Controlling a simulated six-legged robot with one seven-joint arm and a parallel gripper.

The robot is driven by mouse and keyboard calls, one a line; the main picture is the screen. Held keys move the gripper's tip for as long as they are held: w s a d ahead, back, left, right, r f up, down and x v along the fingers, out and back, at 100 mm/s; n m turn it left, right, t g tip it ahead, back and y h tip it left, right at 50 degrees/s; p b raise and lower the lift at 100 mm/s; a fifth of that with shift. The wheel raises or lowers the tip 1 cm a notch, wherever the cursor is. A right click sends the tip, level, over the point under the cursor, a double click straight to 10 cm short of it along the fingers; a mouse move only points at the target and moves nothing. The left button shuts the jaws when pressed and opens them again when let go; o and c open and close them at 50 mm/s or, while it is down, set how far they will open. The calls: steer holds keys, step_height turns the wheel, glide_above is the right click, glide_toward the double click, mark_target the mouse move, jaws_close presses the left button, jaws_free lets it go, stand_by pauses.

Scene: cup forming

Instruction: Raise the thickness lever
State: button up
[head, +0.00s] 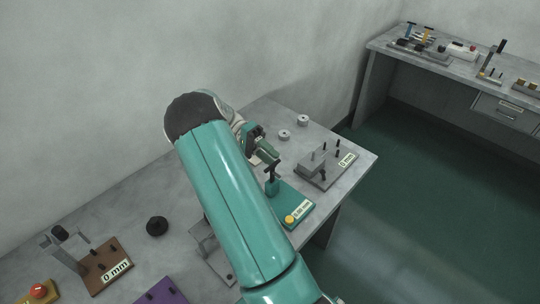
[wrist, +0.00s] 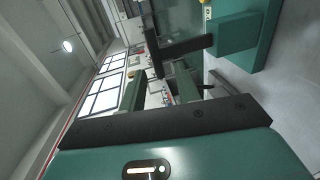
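The teal thickness gauge (head: 300,204) stands on the grey table in the head view, with a mm label and a yellow knob (head: 290,219) at its front. Its black lever (head: 272,169) rises from a teal post. In the wrist view the black lever (wrist: 183,47) juts sideways from the teal block (wrist: 240,35). My gripper (head: 268,156) is just above and behind the lever in the head view. In the wrist view my gripper (wrist: 158,76) shows two separated teal fingers with the lever just beyond their tips. It looks open and empty; contact with the lever cannot be told.
A grey fixture (head: 325,168) with a 0 mm label stands right of the gauge. Two small grey discs (head: 303,120) lie behind. A brown fixture (head: 108,266), a black round part (head: 157,226) and a purple plate (head: 161,292) are at left. A second bench (head: 460,70) stands far right.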

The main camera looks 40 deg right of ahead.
steer(key=s+a+r, duration=0.8)
steer(key=s+r, duration=0.3)
steer(key=r, duration=0.2)
steer(key=shift+a, duration=0.2)
steer(key=shift+s, duration=0.1)
